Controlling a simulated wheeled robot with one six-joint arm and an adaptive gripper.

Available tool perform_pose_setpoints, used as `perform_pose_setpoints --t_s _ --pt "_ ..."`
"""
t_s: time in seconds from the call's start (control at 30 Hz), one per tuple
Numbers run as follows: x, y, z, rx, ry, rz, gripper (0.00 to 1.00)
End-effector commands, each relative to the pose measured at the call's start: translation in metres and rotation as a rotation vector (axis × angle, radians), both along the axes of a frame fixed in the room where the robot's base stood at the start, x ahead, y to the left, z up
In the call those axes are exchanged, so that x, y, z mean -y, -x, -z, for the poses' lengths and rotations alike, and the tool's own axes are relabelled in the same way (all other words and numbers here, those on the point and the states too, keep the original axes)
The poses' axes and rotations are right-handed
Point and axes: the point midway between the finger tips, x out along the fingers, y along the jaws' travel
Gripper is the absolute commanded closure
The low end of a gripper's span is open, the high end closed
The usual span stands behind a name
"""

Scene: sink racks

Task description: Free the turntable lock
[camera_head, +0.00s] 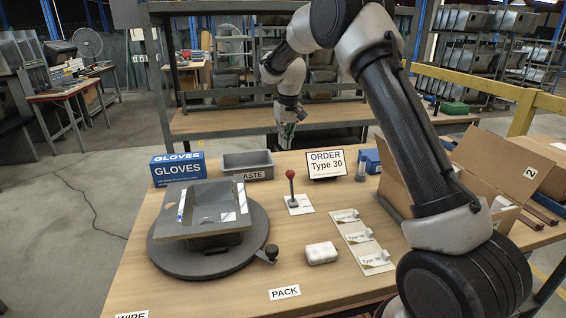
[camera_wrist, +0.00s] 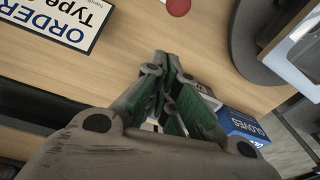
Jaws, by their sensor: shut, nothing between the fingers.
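A dark round turntable (camera_head: 190,268) sits on the left of the wooden table and bears a grey metal sink (camera_head: 205,212). A small black knob on a bracket (camera_head: 267,254) is at the turntable's right edge. A lever with a red ball top (camera_head: 290,176) stands nearly upright on a white plate to the right. My gripper (camera_head: 286,142) is shut and empty above the table's back edge, beyond the lever. In the wrist view my gripper (camera_wrist: 166,62) points over bare tabletop, with the red ball (camera_wrist: 178,7) and turntable rim (camera_wrist: 240,40) ahead; the knob is not visible there.
A gloves box (camera_head: 178,168), a grey waste bin (camera_head: 248,165) and an order sign (camera_head: 326,163) line the back. A white block (camera_head: 321,253) and a label card (camera_head: 362,240) lie right of centre. An open cardboard box (camera_head: 478,170) stands at the right.

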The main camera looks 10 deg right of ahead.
Motion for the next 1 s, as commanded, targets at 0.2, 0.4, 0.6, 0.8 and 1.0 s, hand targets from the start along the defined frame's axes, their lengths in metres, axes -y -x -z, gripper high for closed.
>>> perform_pose_setpoints --t_s 0.2,0.4,0.6,0.8,1.0 --pt "-0.003 -0.007 0.008 0.013 -0.006 0.003 1.00" --pt "-0.005 -0.010 0.049 0.010 -0.005 0.002 1.00" --pt "-0.008 -0.014 0.090 0.012 -0.006 0.002 1.00" --pt "-0.003 0.012 0.084 0.015 -0.006 0.002 1.00" --pt "-0.001 0.023 0.082 0.015 -0.006 0.002 1.00"
